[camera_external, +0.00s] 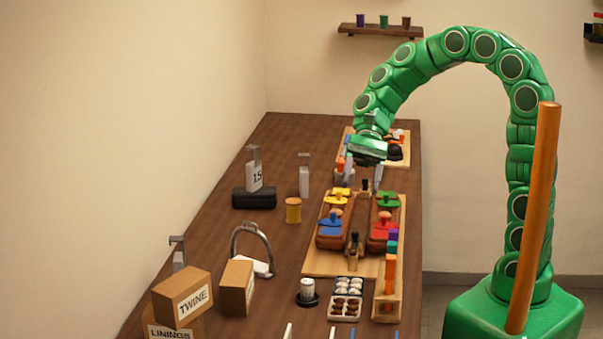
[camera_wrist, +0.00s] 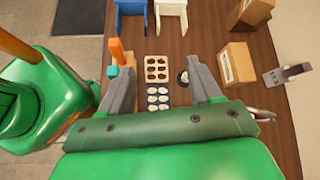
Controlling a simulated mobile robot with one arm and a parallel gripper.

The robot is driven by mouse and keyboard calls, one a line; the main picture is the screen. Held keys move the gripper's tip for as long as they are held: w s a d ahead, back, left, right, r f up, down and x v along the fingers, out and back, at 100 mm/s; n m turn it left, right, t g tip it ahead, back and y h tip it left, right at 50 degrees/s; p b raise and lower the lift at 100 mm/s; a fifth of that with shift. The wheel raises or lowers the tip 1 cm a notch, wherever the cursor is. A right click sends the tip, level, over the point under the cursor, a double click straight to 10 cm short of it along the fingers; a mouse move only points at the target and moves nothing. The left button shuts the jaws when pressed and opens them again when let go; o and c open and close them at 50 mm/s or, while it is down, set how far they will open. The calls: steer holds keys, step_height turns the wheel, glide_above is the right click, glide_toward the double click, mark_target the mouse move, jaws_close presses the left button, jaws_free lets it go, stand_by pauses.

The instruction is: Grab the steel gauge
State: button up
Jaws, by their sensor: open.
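Several grey upright gauge-like pieces stand at the left of the bench, and I cannot tell which is the steel gauge. One labelled 15 (camera_external: 254,176) stands on a black case (camera_external: 254,198). A second (camera_external: 304,180) stands to its right. A third (camera_external: 179,257) stands near the wall by the boxes and also shows at the right of the wrist view (camera_wrist: 286,75), with a number on it. A steel arch (camera_external: 252,232) with a white piece at its foot is nearer the camera. My gripper (camera_external: 362,176) is open and empty above the far part of the bench; its spread fingers (camera_wrist: 163,88) show in the wrist view.
A wooden board (camera_external: 318,262) below my gripper carries brown blocks with coloured knobs. An amber jar (camera_external: 293,210), a twine box (camera_external: 182,297), another cardboard box (camera_external: 237,288) and an egg-like tray (camera_external: 345,308) stand nearby. The bench's far left is bare.

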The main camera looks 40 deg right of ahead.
steer(key=w+a+m+g+y, duration=0.1)
steer(key=w+a+m+y, duration=0.3)
steer(key=a, duration=0.6)
steer(key=h, duration=0.1)
glide_toward(305, 294)
steer(key=shift+x, duration=1.15)
steer(key=shift+s+a+f, duration=0.15)
steer(key=shift+s+f, duration=0.05)
steer(key=shift+f, duration=0.05)
steer(key=shift+x, duration=3.6)
steer(key=shift+r, duration=0.1)
jaws_close()
